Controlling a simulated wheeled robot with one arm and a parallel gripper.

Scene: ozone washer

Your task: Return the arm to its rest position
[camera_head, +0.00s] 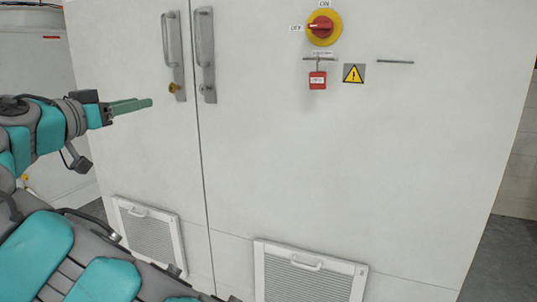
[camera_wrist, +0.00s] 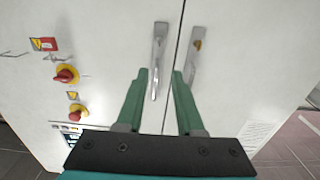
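My arm reaches in from the left in the head view. My gripper (camera_head: 130,105) is in the air in front of the left door of a white cabinet (camera_head: 270,160), pointing right. In the wrist view its two green fingers (camera_wrist: 160,73) stand apart with nothing between them, so it is open and empty. Behind the fingers in that view are two metal door handles (camera_wrist: 158,50) and the seam between the doors. I cannot tell the exact distance from the fingertips to the cabinet.
The right door carries a red and yellow rotary switch (camera_head: 321,27), a hanging red padlock (camera_head: 317,80), a yellow warning sign (camera_head: 354,73) and a thin metal bar (camera_head: 395,62). Vent grilles (camera_head: 305,277) sit low. Open floor (camera_head: 505,265) shows at right.

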